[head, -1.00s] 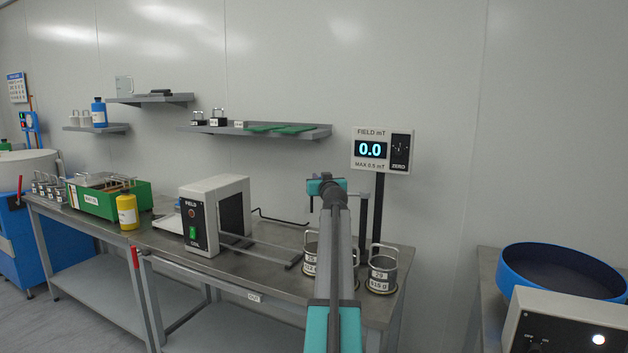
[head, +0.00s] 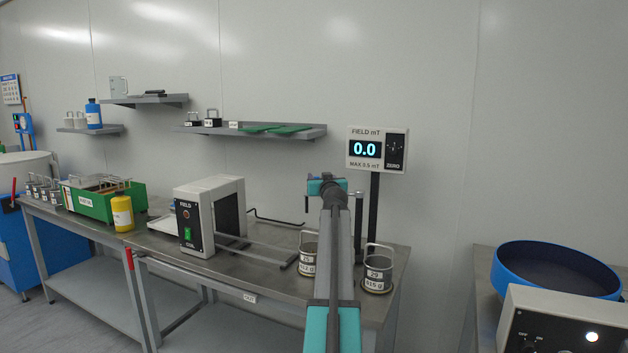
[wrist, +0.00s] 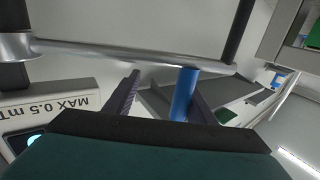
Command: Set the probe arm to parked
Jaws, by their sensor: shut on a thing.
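The probe arm is a silver rod (wrist: 120,51) running from a collar on a dark post at the left of the wrist view to a dark upright piece at the right. A blue handle (wrist: 184,93) stands out from the rod between my fingers. My gripper (wrist: 163,85) is shut on this handle. In the head view my gripper (head: 326,186) is at the probe arm, beside the upright post, and my own arm hides much of it. The dark probe end (head: 306,203) shows just left of my gripper. Any position marking for parked is not visible.
The field display (head: 377,149) reads 0.0 on a dark pole close right of my gripper. The field coil box (head: 209,214) with its rails stands left. Labelled canisters stand under my arm, including one at right (head: 377,272). A shelf (head: 250,131) hangs behind.

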